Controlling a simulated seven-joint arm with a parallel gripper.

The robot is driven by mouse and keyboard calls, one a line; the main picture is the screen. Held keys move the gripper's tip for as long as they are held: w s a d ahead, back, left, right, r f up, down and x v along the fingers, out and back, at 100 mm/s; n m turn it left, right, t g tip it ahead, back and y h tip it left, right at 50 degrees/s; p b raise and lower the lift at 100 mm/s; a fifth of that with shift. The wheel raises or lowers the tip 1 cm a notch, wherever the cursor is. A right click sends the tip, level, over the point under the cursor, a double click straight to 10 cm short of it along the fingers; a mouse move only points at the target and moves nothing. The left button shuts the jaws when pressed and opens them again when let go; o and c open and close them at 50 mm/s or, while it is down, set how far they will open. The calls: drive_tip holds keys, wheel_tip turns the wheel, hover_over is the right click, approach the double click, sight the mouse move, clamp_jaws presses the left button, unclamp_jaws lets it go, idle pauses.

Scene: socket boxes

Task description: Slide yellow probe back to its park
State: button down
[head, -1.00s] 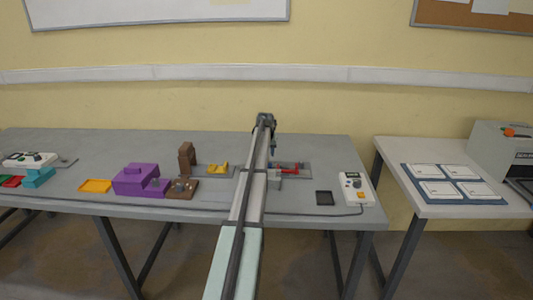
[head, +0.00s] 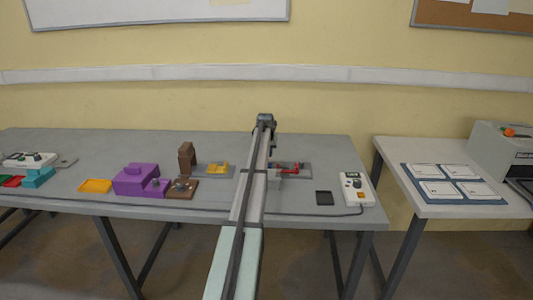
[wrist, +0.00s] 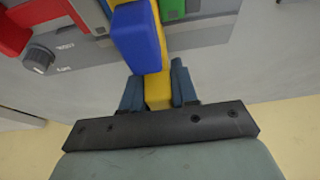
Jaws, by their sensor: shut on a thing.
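In the wrist view, the yellow probe (wrist: 157,92) is a yellow bar running up from between my fingers. My gripper (wrist: 157,86) is shut on it, one dark blue finger on each side. A blue block (wrist: 136,38) lies against the bar just beyond the fingers, and a green piece (wrist: 172,8) shows at the top edge. The probe's far end and its park cannot be made out. In the head view, my arm hides the held probe, and my wrist (head: 273,143) hangs over the grey plate with red parts (head: 288,168).
In the wrist view, a red part (wrist: 12,38) and a dark knob (wrist: 38,58) sit at the left on a grey panel. In the head view, a yellow piece (head: 217,168), a brown upright (head: 187,158) and a purple box (head: 136,180) stand left; a white meter (head: 356,190) lies right.

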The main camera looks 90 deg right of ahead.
drive_tip(key=shift+w, duration=0.15)
drive_tip(key=w, duration=0.7)
drive_tip(key=shift+w, duration=0.4)
drive_tip(key=c, duration=1)
unclamp_jaws()
drive_tip(key=shift+w, duration=0.1)
drive_tip(key=shift+o, duration=0.2)
drive_tip(key=shift+a+r, duration=0.25)
drive_tip(key=shift+r, duration=0.3)
drive_tip(key=v, duration=1.2)
drive_tip(key=shift+a+r, duration=0.15)
drive_tip(key=shift+r, duration=0.15)
